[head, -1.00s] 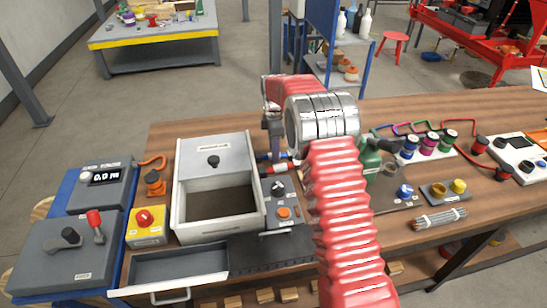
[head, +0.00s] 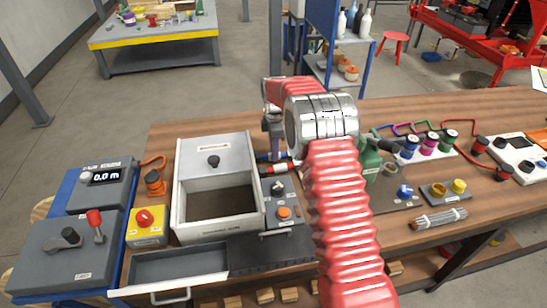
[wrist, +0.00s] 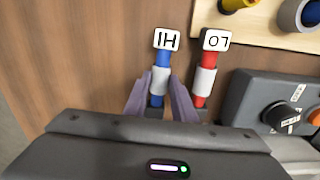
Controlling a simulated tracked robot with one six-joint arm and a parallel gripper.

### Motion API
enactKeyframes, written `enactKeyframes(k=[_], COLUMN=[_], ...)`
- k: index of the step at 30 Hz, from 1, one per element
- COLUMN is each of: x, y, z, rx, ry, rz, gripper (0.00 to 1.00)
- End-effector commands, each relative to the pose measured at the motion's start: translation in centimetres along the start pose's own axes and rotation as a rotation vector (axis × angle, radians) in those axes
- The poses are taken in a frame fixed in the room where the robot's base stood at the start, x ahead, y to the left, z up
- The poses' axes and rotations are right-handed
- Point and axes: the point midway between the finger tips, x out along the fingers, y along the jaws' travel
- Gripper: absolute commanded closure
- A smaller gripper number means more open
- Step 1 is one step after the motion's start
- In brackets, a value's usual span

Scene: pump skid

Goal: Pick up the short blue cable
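The short blue cable (wrist: 161,82) lies on the bench in the wrist view. It has a grey sleeve and a white end tag reading HI. My gripper (wrist: 160,92) has one finger on each side of its sleeve, very near it. I cannot tell whether they press on it. A red cable (wrist: 204,82) with a grey sleeve and a tag reading LO lies just right of the right finger. In the head view, my gripper (head: 274,148) points down at the blue cable (head: 262,157), with the red cable (head: 275,169) in front. My arm hides part of this spot.
A grey control box (wrist: 275,100) with a black knob stands right of the cables in the wrist view. In the head view, an open-topped box (head: 178,212) stands to the left and a green bottle (head: 370,160) to the right. Bare wood lies left of the cables.

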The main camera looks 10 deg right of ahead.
Motion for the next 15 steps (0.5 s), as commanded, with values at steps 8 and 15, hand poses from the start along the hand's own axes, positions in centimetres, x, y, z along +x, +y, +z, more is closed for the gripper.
enactKeyframes(k=[8, 15], x=[-0.02, -0.2], y=[0.02, 0.03], z=[0.0, -0.01], rx=[0.0, 0.0], ry=[0.0, 0.0], rz=[0.001, 0.001], gripper=[0.95, 0.95])
